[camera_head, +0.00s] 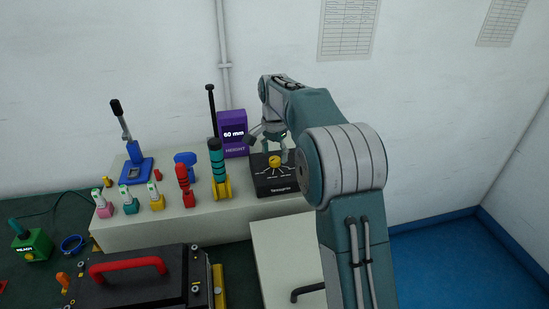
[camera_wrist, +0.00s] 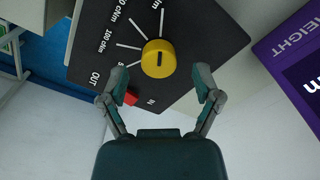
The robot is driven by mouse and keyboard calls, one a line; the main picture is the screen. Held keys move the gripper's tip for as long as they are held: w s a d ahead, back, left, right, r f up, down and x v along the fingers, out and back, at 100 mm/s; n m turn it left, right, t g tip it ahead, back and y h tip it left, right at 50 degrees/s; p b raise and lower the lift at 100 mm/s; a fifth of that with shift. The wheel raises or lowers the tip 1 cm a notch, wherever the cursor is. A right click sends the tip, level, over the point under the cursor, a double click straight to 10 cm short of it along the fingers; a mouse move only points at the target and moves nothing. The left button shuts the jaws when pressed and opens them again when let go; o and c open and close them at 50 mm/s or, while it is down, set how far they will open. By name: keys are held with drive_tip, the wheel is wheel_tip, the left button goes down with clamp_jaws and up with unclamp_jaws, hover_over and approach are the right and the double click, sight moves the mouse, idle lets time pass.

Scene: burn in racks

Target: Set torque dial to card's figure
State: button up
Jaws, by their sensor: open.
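The torque dial is a yellow round knob (camera_wrist: 159,58) with a dark slot, on a black box (camera_wrist: 205,28) with white tick lines and labels. In the wrist view I read "OUT", "IN", "100 cNm" and other partly cut figures. In the head view the knob (camera_head: 274,161) sits on top of the black box (camera_head: 283,184). My gripper (camera_wrist: 165,80) is open, its two fingertips apart on either side below the knob, not closed on it. In the head view my gripper (camera_head: 268,143) is just above the box. I cannot make out a card with a torque figure.
A purple block (camera_head: 232,133) reading "60 mm" and "HEIGHT" stands left of the box. A teal-and-yellow tool (camera_head: 218,165), red tool (camera_head: 184,180) and blue lever press (camera_head: 131,167) share the shelf. A red part (camera_wrist: 130,97) lies beside one fingertip. Papers (camera_head: 347,28) hang behind.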

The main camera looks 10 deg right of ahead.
drive_tip(key=shift+f, duration=0.85)
clamp_jaws()
drive_tip(key=shift+n, duration=0.4)
drive_tip(key=n, duration=0.3)
drive_tip(key=shift+n, duration=0.3)
drive_tip(key=n, duration=0.3)
drive_tip(key=shift+n, duration=0.3)
drive_tip(key=n, duration=0.4)
drive_tip(key=shift+n, duration=2.1)
